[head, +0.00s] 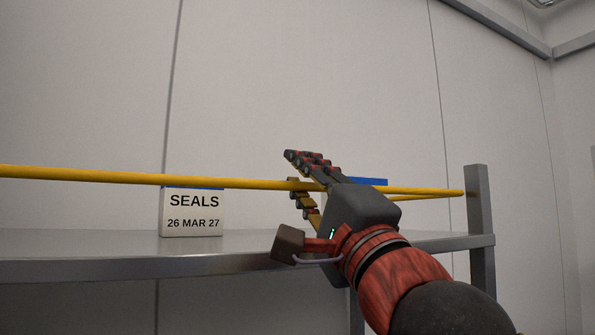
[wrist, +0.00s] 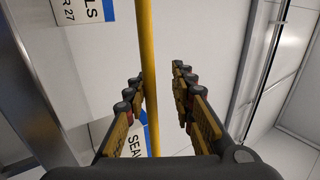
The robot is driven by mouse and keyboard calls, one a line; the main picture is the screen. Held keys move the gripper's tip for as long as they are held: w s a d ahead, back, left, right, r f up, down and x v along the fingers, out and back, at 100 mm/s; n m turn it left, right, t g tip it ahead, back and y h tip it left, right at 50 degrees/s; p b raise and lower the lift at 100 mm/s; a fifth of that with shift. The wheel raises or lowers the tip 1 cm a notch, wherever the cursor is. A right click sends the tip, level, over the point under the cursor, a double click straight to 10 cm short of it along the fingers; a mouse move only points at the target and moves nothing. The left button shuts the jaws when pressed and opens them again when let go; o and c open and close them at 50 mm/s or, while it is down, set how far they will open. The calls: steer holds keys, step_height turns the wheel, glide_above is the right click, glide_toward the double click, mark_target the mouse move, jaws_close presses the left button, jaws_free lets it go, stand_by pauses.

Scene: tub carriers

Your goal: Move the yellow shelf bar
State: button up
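The yellow shelf bar (head: 100,176) runs nearly level across the head view, from the left edge to the grey post at the right. My gripper (head: 292,170) is at the bar, right of centre, with one finger above it and the other at or below it. In the wrist view the bar (wrist: 147,40) passes between the fingers of my gripper (wrist: 156,84). The fingers stand apart. The bar lies close to the left finger, with a clear gap to the right one. I cannot tell whether the left finger touches it.
A white box labelled SEALS (head: 191,213) stands on the grey shelf (head: 100,243) behind the bar. A second blue-topped box (head: 372,181) is mostly hidden behind my gripper. A grey post (head: 480,220) stands at the right. The wall above the bar is bare.

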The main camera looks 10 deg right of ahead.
steer(key=v, duration=1.1)
steer(key=shift+s, duration=0.25)
steer(key=shift+d+r, duration=0.1)
